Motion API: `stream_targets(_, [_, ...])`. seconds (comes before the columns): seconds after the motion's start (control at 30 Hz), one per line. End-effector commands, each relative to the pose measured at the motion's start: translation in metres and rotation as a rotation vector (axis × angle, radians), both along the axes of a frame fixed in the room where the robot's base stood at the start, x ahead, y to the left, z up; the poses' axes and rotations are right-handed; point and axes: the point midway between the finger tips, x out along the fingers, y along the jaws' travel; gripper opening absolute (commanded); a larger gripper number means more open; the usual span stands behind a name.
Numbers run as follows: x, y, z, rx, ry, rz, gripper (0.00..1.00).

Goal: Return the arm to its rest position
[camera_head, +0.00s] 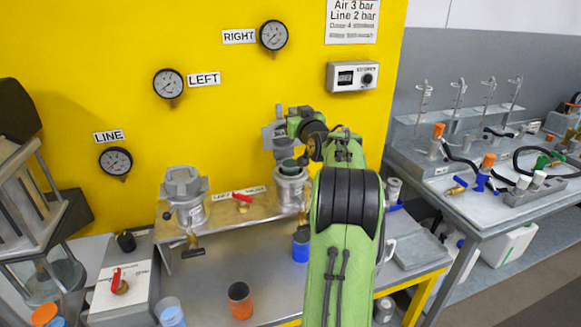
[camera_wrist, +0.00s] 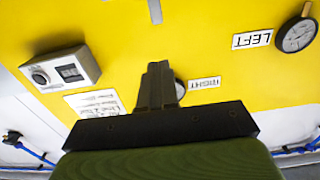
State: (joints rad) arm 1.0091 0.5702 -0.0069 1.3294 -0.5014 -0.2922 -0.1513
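My green arm (camera_head: 345,215) reaches up from the bottom of the head view, over the workbench, and bends left near the yellow wall. My gripper (camera_head: 279,110) is the grey end at the left of the arm, in front of the wall and above the right-hand vessel (camera_head: 291,188). In the wrist view my gripper's dark fingers (camera_wrist: 158,80) are together, with nothing visible between them. They point toward the yellow wall, which appears upside down there.
A left-hand vessel (camera_head: 184,195) and a red-handled valve (camera_head: 242,197) stand on the metal shelf. An orange cup (camera_head: 240,300) and a blue cup (camera_head: 301,246) stand on the bench below. Gauges and a control box (camera_head: 352,76) are on the wall. A grey side table (camera_head: 480,165) stands right.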

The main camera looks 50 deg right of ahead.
Motion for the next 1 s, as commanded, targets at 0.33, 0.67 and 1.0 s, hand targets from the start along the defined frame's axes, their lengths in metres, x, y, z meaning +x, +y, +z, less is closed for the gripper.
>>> stream_targets(0.33, [0.001, 0.000, 0.002, -0.001, 0.000, 0.000, 0.00])
stream_targets(0.67, [0.025, 0.150, 0.014, 0.091, 0.205, 0.156, 0.00])
stream_targets(1.0, [-0.112, 0.400, -0.045, 0.237, 0.692, 0.390, 0.00])
